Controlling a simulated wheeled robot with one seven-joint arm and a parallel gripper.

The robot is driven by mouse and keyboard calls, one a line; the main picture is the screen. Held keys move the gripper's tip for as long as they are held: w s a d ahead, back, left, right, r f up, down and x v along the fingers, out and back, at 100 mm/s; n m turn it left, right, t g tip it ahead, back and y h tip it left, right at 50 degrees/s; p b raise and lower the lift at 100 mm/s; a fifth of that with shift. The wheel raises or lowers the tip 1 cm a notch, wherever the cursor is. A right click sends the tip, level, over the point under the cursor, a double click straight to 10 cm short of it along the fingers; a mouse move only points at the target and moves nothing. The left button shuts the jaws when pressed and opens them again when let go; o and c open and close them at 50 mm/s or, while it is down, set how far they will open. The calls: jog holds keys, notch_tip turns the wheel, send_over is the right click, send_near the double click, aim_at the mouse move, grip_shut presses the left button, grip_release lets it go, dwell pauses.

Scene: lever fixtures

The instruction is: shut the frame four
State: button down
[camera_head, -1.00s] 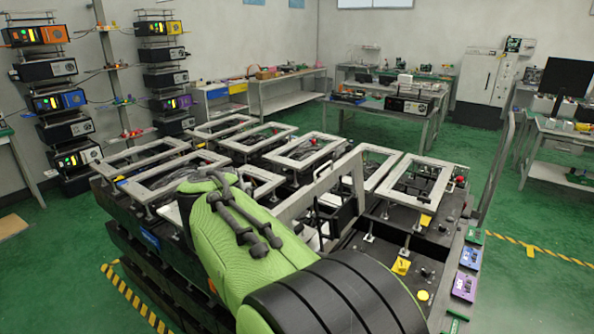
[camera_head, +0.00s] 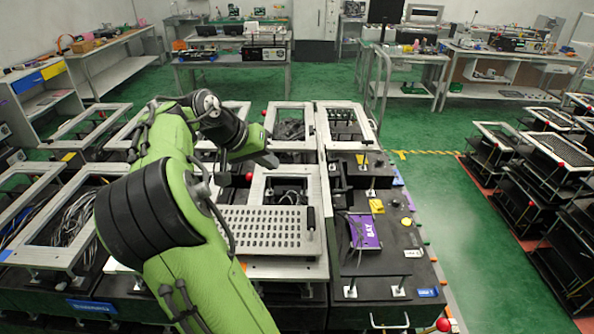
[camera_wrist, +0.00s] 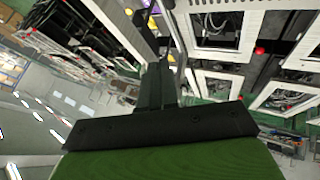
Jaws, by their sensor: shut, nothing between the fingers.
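Several grey rectangular frames lie over the black fixtures in the head view. A near frame (camera_head: 318,222) by my arm surrounds an opening and has a perforated plate (camera_head: 258,228) in front. Another frame (camera_head: 313,125) lies flat behind it. I see no label that tells which is frame four. My gripper (camera_head: 268,160) is at the end of my green arm, above the frames and just left of a red knob. In the wrist view my gripper (camera_wrist: 160,72) shows shut and empty, with pale frames to its right. My arm hides part of the left fixtures.
A purple box (camera_head: 364,231) and a yellow block (camera_head: 376,206) sit on the black unit at right. A clear green aisle (camera_head: 440,205) separates it from stacked black racks (camera_head: 545,150). Workbenches (camera_head: 235,65) stand at the back.

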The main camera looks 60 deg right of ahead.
jog(key=s+d+f+b, duration=0.2)
jog(key=s+d+f, duration=0.5)
jog(key=d, duration=0.1)
jog(key=shift+b, duration=0.3)
jog(key=shift+r, duration=0.1)
